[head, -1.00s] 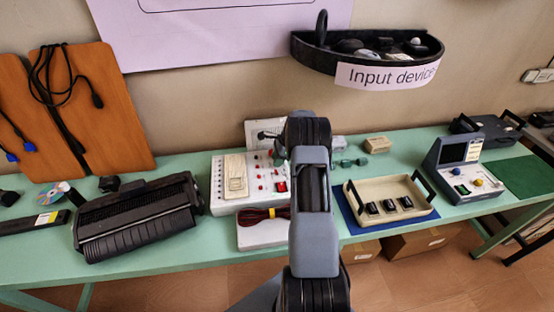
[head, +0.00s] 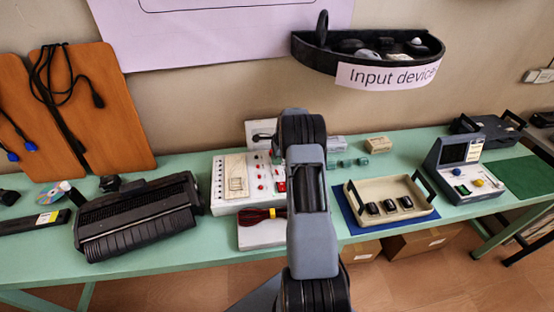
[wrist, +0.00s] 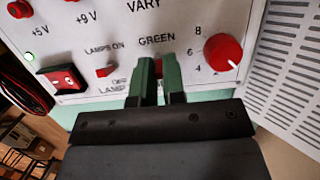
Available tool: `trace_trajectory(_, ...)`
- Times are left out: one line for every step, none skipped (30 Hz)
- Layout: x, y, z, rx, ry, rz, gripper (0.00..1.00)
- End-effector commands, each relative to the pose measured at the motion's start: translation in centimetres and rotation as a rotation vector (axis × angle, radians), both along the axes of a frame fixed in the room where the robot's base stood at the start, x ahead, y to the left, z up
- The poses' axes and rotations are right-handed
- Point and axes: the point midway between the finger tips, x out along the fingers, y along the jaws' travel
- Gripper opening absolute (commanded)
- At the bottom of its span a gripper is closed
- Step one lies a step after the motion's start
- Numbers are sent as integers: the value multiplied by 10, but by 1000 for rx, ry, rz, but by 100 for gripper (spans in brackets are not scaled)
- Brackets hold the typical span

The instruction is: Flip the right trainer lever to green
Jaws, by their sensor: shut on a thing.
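The trainer is a white panel with red knobs and switches (head: 228,205) on the green table in the head view, partly hidden behind my arm. In the wrist view its face (wrist: 195,18) shows the label GREEN above the right lever (wrist: 158,68), of which only a bit of red shows between my fingers. My gripper (wrist: 159,68) has green fingers shut on this lever. The lever's exact tilt is hidden. A second red lever (wrist: 106,71), marked LAMPS ON and OFF, stands apart to the left.
A red dial knob (wrist: 222,52) sits close to the right of my fingers. A red rocker switch (wrist: 62,79) is at the left. In the head view, a black printer-like device (head: 138,215) and a cream tray (head: 425,211) flank the trainer.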

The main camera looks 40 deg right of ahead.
Motion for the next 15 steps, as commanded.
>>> trace_trajectory(2,2,1,-36,12,4,0)
trace_trajectory(2,3,1,-56,22,4,0)
trace_trajectory(3,3,1,-85,35,4,0)
trace_trajectory(3,4,1,-106,45,4,0)
trace_trajectory(4,5,1,-128,55,4,0)
trace_trajectory(4,5,0,-155,67,4,0)
trace_trajectory(4,6,0,-176,77,4,0)
trace_trajectory(5,7,-1,-195,86,4,0)
trace_trajectory(5,7,-1,-221,99,4,0)
trace_trajectory(5,8,-1,-239,107,2,0)
trace_trajectory(6,9,-1,-257,116,2,0)
trace_trajectory(6,9,-1,-280,127,2,0)
trace_trajectory(6,9,-2,-296,134,3,0)
trace_trajectory(7,10,-2,-311,142,2,0)
trace_trajectory(7,11,-2,-331,150,1,0)
